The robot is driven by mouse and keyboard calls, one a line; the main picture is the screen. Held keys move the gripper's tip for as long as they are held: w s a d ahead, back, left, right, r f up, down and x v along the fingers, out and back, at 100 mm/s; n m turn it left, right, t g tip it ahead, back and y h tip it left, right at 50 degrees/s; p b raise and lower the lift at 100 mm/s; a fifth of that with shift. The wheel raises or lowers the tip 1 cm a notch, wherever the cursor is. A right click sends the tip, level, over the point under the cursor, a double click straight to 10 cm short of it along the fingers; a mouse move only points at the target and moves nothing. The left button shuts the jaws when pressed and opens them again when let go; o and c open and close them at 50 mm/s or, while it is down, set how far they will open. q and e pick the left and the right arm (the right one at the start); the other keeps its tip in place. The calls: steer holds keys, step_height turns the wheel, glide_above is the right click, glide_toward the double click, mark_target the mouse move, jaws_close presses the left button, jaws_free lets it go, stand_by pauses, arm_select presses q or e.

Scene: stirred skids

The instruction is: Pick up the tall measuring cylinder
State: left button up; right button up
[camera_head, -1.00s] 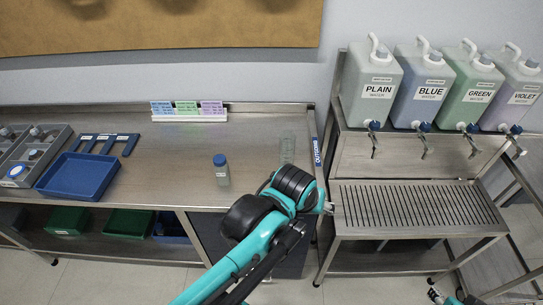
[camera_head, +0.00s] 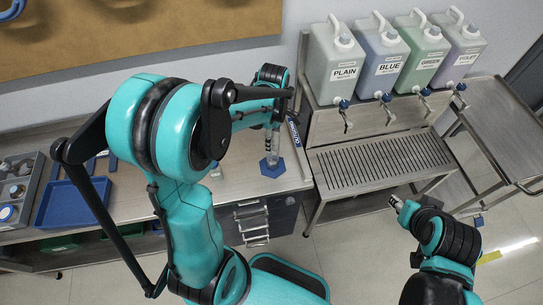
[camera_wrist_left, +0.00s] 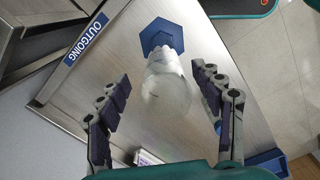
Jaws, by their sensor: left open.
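The clear measuring cylinder (camera_head: 271,145) stands upright on its blue hexagonal base near the right end of the steel table, by the OUTGOING label. In the left wrist view, the cylinder (camera_wrist_left: 168,92) is seen from above, between the two fingers, and its base (camera_wrist_left: 160,38) shows beyond it. My left gripper (camera_wrist_left: 161,75) is open, one finger on each side of the cylinder, with gaps visible. In the head view, the left arm reaches over the table and its wrist hides the cylinder's top. My right gripper (camera_head: 397,204) is low at the right, away from the table; its jaws are unclear.
A steel stand with a slatted shelf (camera_head: 380,165) and several water containers, including PLAIN (camera_head: 335,65), is right of the table. An OUTGOING label (camera_head: 294,132) marks the table's right edge.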

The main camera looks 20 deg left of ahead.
arm_select(q)
steer(key=f, duration=0.2)
steer(key=f+b, duration=0.1)
steer(key=f, duration=0.1)
steer(key=shift+s+f, duration=0.2)
steer(key=shift+f, duration=0.1)
jaws_close()
steer(key=shift+r, duration=0.2)
